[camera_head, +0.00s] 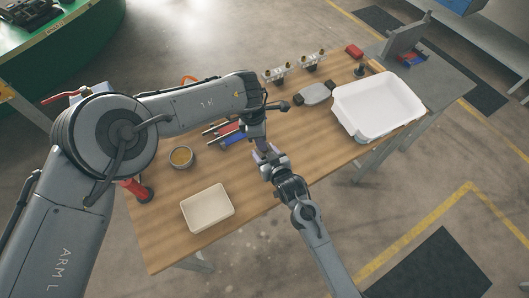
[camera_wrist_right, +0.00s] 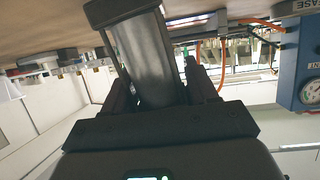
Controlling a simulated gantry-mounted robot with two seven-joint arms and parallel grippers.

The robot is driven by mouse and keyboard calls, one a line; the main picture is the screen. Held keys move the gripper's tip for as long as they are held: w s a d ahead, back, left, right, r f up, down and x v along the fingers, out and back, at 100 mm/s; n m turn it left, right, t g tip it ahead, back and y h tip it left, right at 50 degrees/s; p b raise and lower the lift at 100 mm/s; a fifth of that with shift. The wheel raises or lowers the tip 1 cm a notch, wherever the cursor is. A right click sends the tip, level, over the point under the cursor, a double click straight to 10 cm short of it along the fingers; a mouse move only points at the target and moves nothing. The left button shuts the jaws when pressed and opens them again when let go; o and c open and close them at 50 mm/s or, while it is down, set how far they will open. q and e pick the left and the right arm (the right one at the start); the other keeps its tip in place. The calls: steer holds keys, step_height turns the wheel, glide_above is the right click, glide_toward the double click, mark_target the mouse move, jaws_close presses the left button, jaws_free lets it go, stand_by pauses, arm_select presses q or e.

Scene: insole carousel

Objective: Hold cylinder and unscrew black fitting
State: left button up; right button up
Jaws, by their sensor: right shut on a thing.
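My left gripper (camera_head: 260,142) points down over the middle of the table, close to the tips of my right gripper (camera_head: 269,156). Its fingers are too small and covered to tell their state. My right gripper comes in from the bottom and meets the left one. In the right wrist view, a dark grey smooth cylinder (camera_wrist_right: 150,65) stands between its two black fingers, and they are shut on it. A wider black part (camera_wrist_right: 112,10) shows at the cylinder's upper end; I cannot tell whether it is the black fitting or part of the left gripper.
The wooden table (camera_head: 300,150) holds a white bin (camera_head: 378,105) at right, a cream tray (camera_head: 207,208) in front and a round tin (camera_head: 181,157) at left. Red and blue tools (camera_head: 232,135) lie behind the grippers. Brass-tipped fittings (camera_head: 277,73) stand at the back.

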arm_select(q)
jaws_close()
arm_select(e)
steer(key=shift+r, duration=0.1)
arm_select(q)
steer(key=n, duration=0.5)
steer(key=shift+w, duration=0.1)
steer(key=n, duration=0.3)
steer(key=shift+a+n, duration=0.1)
steer(key=shift+n, duration=0.3)
steer(key=n, duration=0.9)
steer(key=shift+r+n, duration=0.1)
steer(key=shift+n, duration=0.2)
steer(key=n, duration=0.5)
steer(key=shift+n, duration=0.4)
steer(key=shift+r, duration=0.5)
steer(key=shift+r, duration=1.1)
